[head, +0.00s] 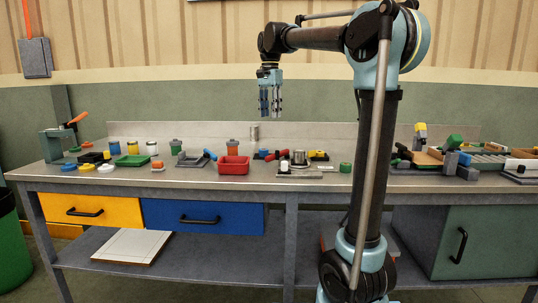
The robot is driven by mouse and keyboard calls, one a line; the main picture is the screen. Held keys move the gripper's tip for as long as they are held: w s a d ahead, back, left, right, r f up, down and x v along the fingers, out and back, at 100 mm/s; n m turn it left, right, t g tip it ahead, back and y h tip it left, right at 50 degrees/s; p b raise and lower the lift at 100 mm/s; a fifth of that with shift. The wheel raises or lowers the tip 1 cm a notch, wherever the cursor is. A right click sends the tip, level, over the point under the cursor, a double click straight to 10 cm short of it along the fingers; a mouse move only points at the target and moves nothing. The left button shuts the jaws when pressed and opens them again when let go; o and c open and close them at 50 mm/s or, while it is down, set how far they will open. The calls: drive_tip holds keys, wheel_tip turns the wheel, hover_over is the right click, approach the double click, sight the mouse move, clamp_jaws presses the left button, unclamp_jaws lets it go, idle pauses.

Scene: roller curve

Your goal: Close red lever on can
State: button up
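My gripper (270,113) hangs in the air above the back middle of the bench, fingers pointing down. A narrow gap shows between the fingers and nothing is in it. A small grey metal can (254,132) stands at the back of the bench, below and slightly left of the gripper. A silver round can or pot (298,157) stands further forward on a small base. A small red piece (277,155) lies just left of the pot. It is too small to tell whether it is a lever or whether it joins a can.
The workbench (190,183) holds a red bin (233,165), a green tray (131,160), several jars and small parts. A press with an orange handle (77,118) stands at the far left. Blocks and a roller track (488,160) crowd the right. My arm column stands before the bench.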

sight(277, 155)
drive_tip(key=f, duration=1.7)
drive_tip(key=shift+w+a+f, duration=0.1)
drive_tip(key=shift+a+f, duration=0.05)
drive_tip(key=shift+a, duration=0.05)
clamp_jaws()
